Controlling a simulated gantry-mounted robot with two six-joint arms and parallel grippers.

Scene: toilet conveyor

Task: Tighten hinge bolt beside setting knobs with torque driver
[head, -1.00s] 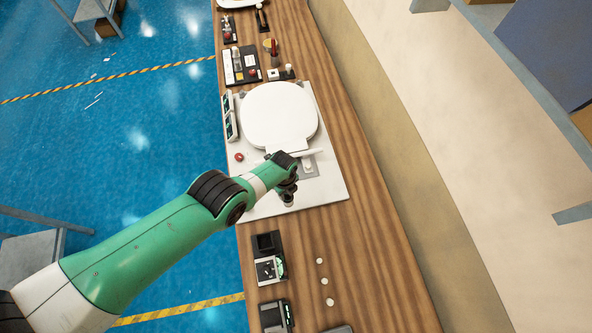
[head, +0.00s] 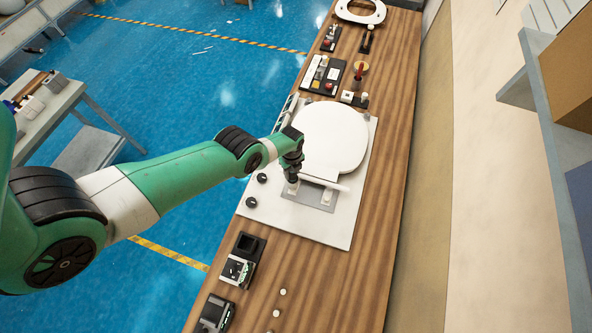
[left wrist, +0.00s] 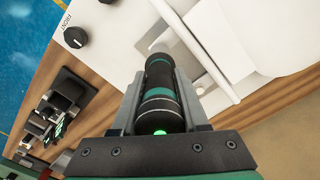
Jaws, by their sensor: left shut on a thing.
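My left gripper (head: 291,178) is over the near left part of the white toilet seat assembly (head: 335,135). In the left wrist view its fingers are shut around the dark cylindrical torque driver (left wrist: 160,100), which has green bands and a lit green spot. The driver's far end points down at the left end of the grey hinge plate (head: 309,197); the hinge bolt there is largely hidden, and I cannot tell whether the tip touches it. A second white bolt cap (head: 326,197) shows at the right. Two black setting knobs (head: 262,178) lie left of the driver. My right gripper is out of view.
A wooden bench (head: 385,150) carries the white base board (head: 340,232). Black devices (head: 238,270) and small white discs (head: 280,304) lie nearer. Blue floor is to the left.

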